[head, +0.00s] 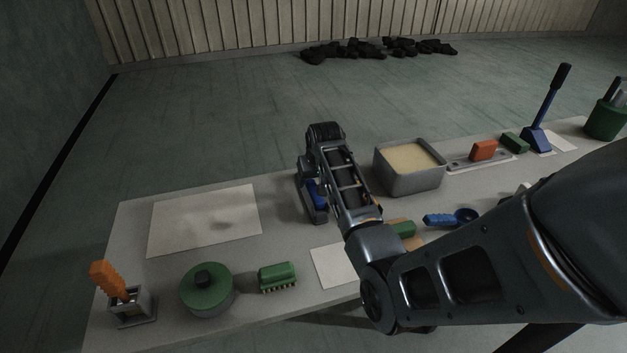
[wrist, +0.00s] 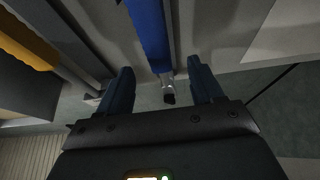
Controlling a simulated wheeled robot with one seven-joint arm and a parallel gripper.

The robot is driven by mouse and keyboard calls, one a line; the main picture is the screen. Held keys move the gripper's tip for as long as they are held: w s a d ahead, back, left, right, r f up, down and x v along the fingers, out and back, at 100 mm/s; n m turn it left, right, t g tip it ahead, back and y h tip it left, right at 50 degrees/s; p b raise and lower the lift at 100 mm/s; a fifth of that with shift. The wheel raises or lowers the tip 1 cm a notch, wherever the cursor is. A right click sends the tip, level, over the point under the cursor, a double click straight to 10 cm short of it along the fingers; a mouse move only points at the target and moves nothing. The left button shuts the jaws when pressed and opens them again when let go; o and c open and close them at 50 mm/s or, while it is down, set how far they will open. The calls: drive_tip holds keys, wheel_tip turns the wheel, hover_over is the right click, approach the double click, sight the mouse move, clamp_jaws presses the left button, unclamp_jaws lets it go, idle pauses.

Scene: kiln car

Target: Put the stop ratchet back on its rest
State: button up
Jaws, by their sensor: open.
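A long blue bar (wrist: 148,28) with a metal neck and dark tip lies between my open jaws (wrist: 160,72) in the wrist view, with a gap on each side. It appears as a blue piece (head: 318,192) in a grey frame (head: 317,213) below my gripper in the head view. I cannot tell for sure whether it is the stop ratchet, or whether the frame is its rest. Another blue tool (head: 438,219) with a round end lies right of my arm. My gripper is empty; my wrist hides part of the frame and the table there.
A grey bin of cream material (head: 398,184) stands close right of my gripper. A pale sheet (head: 205,218) lies left. A green round pot (head: 206,291), a green brush (head: 277,277) and an orange-handled tool (head: 108,278) are front left. A blue lever (head: 541,125) stands far right.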

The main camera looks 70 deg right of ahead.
drive_tip(key=shift+r, duration=0.7)
drive_tip(key=shift+r, duration=0.25)
drive_tip(key=v, duration=0.7)
drive_tip(key=shift+s+a+r+b, duration=0.15)
drive_tip(key=shift+a+r+b, duration=0.1)
drive_tip(key=shift+b, duration=0.1)
drive_tip(key=s+a+f+n+t+h, duration=0.1)
drive_tip(key=s+a+f+n+t, duration=0.25)
drive_tip(key=a, duration=0.75)
drive_tip(key=s+a+f+n+t, duration=0.2)
drive_tip(key=s+a+f, duration=0.3)
drive_tip(key=a, duration=0.6)
drive_tip(key=s+a+r+n+t+y, duration=0.4)
drive_tip(key=s+a+r+t, duration=0.2)
drive_tip(key=s+a+r, duration=1)
drive_tip(key=s+a, duration=0.1)
drive_tip(key=a, duration=0.1)
drive_tip(key=shift+s+a+r+y+b, duration=0.3)
drive_tip(key=shift+s+r+b, duration=0.05)
drive_tip(key=shift+b, duration=0.05)
